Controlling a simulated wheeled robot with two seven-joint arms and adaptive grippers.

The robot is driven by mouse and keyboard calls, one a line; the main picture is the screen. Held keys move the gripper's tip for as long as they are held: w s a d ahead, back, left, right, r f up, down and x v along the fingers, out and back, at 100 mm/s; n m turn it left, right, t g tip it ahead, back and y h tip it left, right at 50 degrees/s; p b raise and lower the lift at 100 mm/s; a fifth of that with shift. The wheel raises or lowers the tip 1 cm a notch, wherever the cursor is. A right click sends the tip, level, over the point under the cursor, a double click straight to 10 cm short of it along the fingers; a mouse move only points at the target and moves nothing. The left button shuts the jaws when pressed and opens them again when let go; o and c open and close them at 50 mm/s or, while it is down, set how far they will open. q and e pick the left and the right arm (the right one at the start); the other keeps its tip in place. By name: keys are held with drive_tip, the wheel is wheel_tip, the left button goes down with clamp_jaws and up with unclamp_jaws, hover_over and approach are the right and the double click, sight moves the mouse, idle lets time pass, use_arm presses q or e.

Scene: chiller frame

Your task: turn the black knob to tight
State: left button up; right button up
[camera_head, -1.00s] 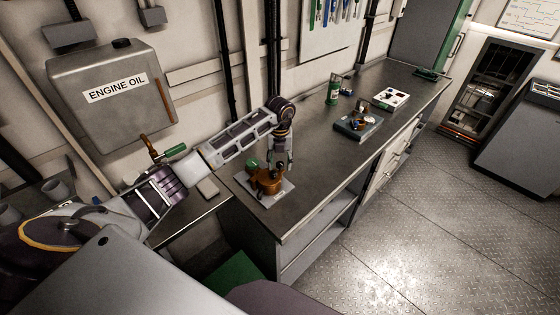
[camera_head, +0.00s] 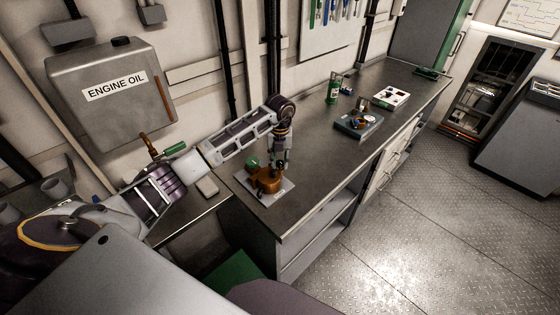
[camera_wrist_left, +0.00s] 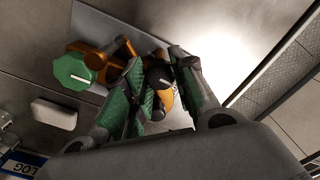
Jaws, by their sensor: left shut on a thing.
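The brown valve assembly (camera_head: 265,184) stands on a light plate (camera_head: 286,190) at the near end of the workbench. In the left wrist view the black knob (camera_wrist_left: 158,77) with a pale line mark sits between the green finger pads. My left gripper (camera_head: 277,163) comes down on the assembly from above. In the wrist view the left gripper (camera_wrist_left: 157,88) is shut on the black knob, with a pad on each side. A green octagonal knob (camera_wrist_left: 75,76) with a white line is beside it, outside the fingers. The head view hides the black knob.
The grey workbench (camera_head: 310,150) is clear just right of the plate. Farther along stand a green can (camera_head: 334,88), a dark tray of parts (camera_head: 358,124) and a white box (camera_head: 391,97). An engine oil tank (camera_head: 110,95) hangs on the left wall.

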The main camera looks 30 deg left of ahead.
use_arm(q)
drive_tip(key=m+b, duration=0.4)
drive_tip(key=m, duration=0.2)
drive_tip(key=m+b, duration=0.2)
drive_tip(key=m, duration=0.1)
drive_tip(key=shift+m+b, duration=0.45)
drive_tip(key=shift+m, duration=0.75)
drive_tip(key=o, duration=1.1)
drive_tip(key=shift+c, duration=0.2)
drive_tip(key=shift+r, duration=0.1)
